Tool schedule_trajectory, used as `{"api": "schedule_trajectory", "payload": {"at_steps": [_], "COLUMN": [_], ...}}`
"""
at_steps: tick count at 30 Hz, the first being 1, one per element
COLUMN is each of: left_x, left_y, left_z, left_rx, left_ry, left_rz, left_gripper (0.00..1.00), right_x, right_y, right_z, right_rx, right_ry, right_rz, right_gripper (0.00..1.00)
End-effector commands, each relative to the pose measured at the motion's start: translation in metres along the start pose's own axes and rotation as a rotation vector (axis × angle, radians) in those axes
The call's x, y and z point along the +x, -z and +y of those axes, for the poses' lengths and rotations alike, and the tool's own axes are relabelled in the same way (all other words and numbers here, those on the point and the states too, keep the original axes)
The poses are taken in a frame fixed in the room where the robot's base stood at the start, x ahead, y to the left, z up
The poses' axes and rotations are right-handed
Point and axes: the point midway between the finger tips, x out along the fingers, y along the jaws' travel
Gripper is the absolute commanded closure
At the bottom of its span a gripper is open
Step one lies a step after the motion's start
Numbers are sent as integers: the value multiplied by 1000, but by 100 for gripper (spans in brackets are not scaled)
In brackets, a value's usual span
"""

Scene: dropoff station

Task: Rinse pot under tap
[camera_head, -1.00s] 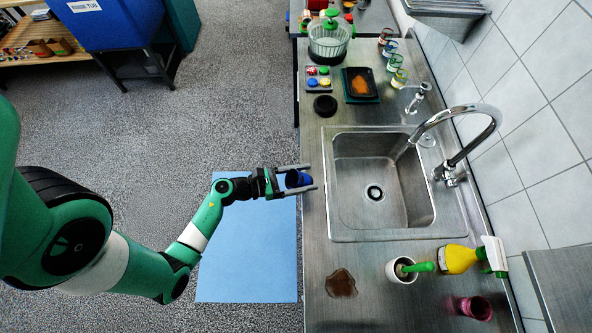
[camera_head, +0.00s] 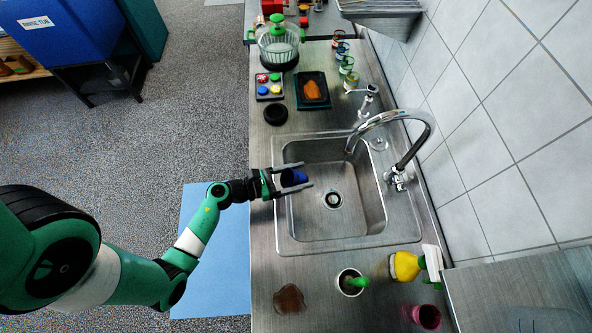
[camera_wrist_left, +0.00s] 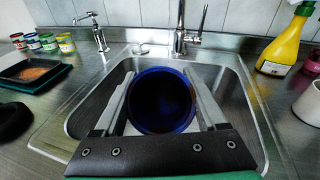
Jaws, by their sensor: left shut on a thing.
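My left gripper (camera_head: 294,183) is over the left rim of the sink in the head view. It is shut on a small blue pot (camera_head: 291,177), held between its two long fingers. In the left wrist view the pot (camera_wrist_left: 161,101) shows its round, dark opening facing the camera, with the sink behind it. The steel sink basin (camera_head: 310,225) is empty, with a drain (camera_head: 332,200) in its floor. The curved chrome tap (camera_head: 420,118) stands at the basin's right side, its spout over the basin, apart from the pot. No water stream shows. My right gripper is not in view.
A brown spill (camera_head: 289,299) lies on the counter. A dark tray (camera_head: 312,89), small jars (camera_head: 346,66) and a soap dispenser (camera_head: 368,101) are farther back.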

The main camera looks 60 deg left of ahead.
Motion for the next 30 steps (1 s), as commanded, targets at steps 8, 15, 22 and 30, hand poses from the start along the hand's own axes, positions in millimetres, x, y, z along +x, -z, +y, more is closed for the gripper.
{"api": "schedule_trajectory", "payload": {"at_steps": [8, 15, 22, 30], "left_x": [33, 61, 88, 117], "left_y": [3, 4, 6, 7], "left_z": [-3, -4, -5, -6], "left_rx": [1, 1, 0, 0], "left_ry": [5, 4, 4, 3], "left_rz": [0, -1, -1, -1], "left_gripper": [100, 100, 100, 100], "right_x": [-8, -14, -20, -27], "right_y": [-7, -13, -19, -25], "right_z": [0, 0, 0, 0], "right_rx": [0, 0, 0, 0], "right_ry": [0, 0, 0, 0], "right_rz": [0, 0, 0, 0], "right_gripper": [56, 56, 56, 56]}}
